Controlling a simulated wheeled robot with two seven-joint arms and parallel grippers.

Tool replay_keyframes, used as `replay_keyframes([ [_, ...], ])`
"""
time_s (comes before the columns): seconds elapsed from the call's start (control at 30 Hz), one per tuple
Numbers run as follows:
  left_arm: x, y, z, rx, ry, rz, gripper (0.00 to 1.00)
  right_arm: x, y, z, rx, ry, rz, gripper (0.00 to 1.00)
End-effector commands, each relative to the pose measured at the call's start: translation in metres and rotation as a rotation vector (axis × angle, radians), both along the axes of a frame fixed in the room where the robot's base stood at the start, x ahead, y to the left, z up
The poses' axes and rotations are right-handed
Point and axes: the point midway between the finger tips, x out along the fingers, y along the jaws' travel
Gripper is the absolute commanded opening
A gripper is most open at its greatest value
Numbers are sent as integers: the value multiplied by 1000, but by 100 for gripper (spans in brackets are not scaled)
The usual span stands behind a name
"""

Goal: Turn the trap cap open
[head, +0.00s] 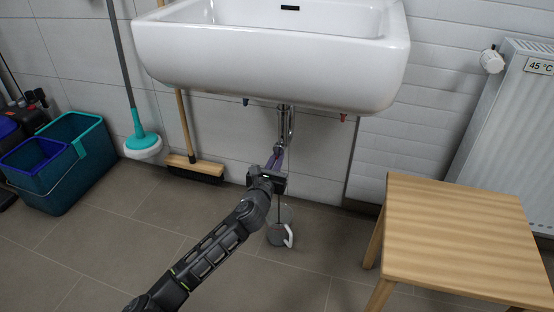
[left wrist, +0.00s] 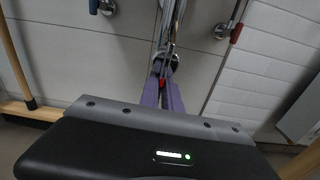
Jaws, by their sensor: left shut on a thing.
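The chrome trap pipe (head: 286,122) hangs under the white sink, and it also shows in the left wrist view (left wrist: 172,28). My left gripper (head: 277,155) reaches up from below to the trap's lower end. Its two purple fingers (left wrist: 163,90) are shut on the trap cap, with a small red part (left wrist: 162,82) showing between them in the left wrist view. The fingers hide most of the cap, so its turn angle cannot be told. My right gripper is not in view.
The sink (head: 275,65) is close above. A wooden stool (head: 465,235) stands right, by a radiator (head: 515,130). A broom (head: 195,168), a mop (head: 142,145) and a teal bucket (head: 85,155) are left. A small jug-like container (head: 276,236) is on the floor below the gripper.

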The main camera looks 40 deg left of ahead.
Motion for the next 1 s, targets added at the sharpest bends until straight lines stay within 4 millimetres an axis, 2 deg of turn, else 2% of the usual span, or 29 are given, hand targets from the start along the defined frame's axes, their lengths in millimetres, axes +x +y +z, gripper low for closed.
replay_keyframes([
  [0.03, 2, -4, 13, 14, -20, -12, 0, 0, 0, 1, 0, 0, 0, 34],
  [0.1, 2, -4, 13, 15, -20, -12, 0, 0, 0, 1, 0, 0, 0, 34],
  [0.13, 2, -4, 13, 15, -20, -12, 8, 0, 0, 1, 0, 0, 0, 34],
  [0.57, 1, -3, 8, 10, -13, -9, 43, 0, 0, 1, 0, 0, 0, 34],
  [0.87, -1, -1, 5, 6, -8, -4, 44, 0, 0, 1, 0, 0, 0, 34],
  [1.0, -12, -4, 6, 5, -8, -3, 44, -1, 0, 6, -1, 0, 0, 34],
])
